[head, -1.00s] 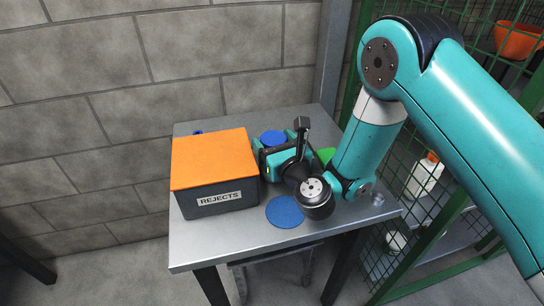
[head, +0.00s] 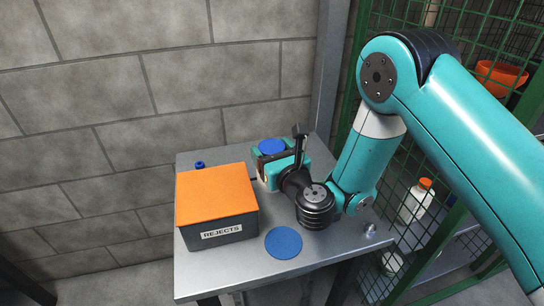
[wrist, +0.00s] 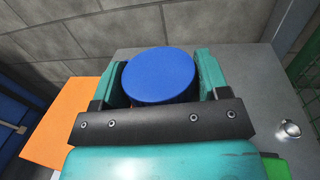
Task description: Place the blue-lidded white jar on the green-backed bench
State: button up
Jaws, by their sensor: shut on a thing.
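My gripper (head: 279,166) is shut on the blue-lidded white jar, with one jaw on each side. The jar's round blue lid (head: 271,146) shows on top, and a sliver of its pale body shows below. In the wrist view, the lid (wrist: 160,75) sits between the teal jaws of my gripper (wrist: 160,90), which hide most of the body. The jar appears held above the back of the grey metal table (head: 335,250). I cannot make out a green-backed bench in these frames.
An orange-topped REJECTS box (head: 216,193) stands on the table, left of my gripper. A flat blue disc (head: 283,243) lies at the front. A small blue item (head: 199,165) is behind the box, a metal knob (head: 370,231) at right. Green mesh (head: 460,110) stands at right.

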notch_tip(320, 180, up, 12)
jog(key=p, duration=1)
jog(key=shift+d, duration=0.1)
